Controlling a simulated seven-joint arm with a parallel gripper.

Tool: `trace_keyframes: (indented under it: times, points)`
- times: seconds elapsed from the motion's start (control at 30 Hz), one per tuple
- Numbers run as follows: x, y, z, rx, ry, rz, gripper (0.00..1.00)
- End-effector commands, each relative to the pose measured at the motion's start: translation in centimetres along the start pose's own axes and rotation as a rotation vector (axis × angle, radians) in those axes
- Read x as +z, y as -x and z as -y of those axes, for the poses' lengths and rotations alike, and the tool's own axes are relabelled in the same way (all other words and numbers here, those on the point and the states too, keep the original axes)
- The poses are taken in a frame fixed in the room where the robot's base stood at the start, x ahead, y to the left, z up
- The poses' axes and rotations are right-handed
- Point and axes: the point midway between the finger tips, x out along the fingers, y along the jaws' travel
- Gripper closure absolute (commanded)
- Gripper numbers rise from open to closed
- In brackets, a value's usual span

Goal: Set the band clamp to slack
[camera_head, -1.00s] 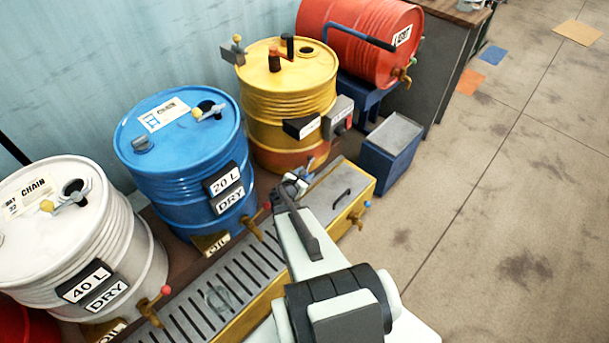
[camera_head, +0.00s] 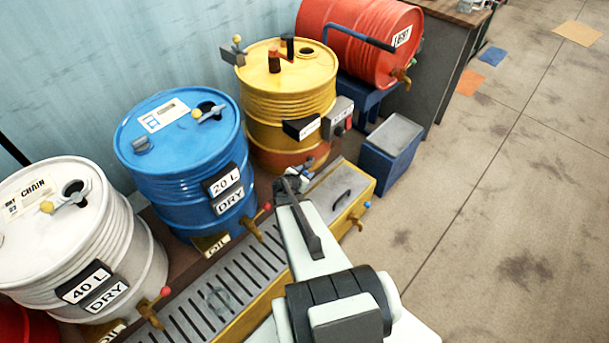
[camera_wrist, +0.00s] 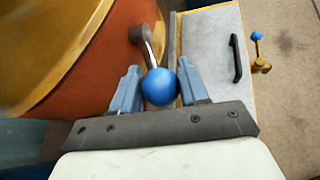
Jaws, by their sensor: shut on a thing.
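A blue ball knob (camera_wrist: 160,87) sits on the end of a short metal lever (camera_wrist: 148,45), which rises from the orange lower part of the yellow drum (camera_wrist: 75,50). My gripper (camera_wrist: 161,85) is shut on the knob, with one blue-grey finger on each side. In the head view my gripper (camera_head: 288,186) is low in front of the yellow drum (camera_head: 288,85), above the bench end. The lever and knob are hidden there behind my gripper. I cannot make out a band or any slack marking.
A blue drum (camera_head: 180,165) and a white drum (camera_head: 125,235) stand to the left. A slatted drip tray (camera_head: 215,290) runs along the front. A blue bin (camera_head: 385,165) stands right of the yellow drum.

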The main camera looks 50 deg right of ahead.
Motion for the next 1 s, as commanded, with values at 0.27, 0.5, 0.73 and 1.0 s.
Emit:
trace_keyframes:
  times: [0.27,0.5,0.73,1.0]
  points:
    - [1.3,0.4,-0.2,-0.011,-0.036,-0.126,1.00]
    - [2.2,0.5,-0.4,-0.021,-0.066,-0.234,1.00]
    - [3.1,0.5,-0.5,-0.033,-0.094,-0.338,1.00]
    - [4.3,0.4,-0.7,-0.044,-0.126,-0.462,1.00]
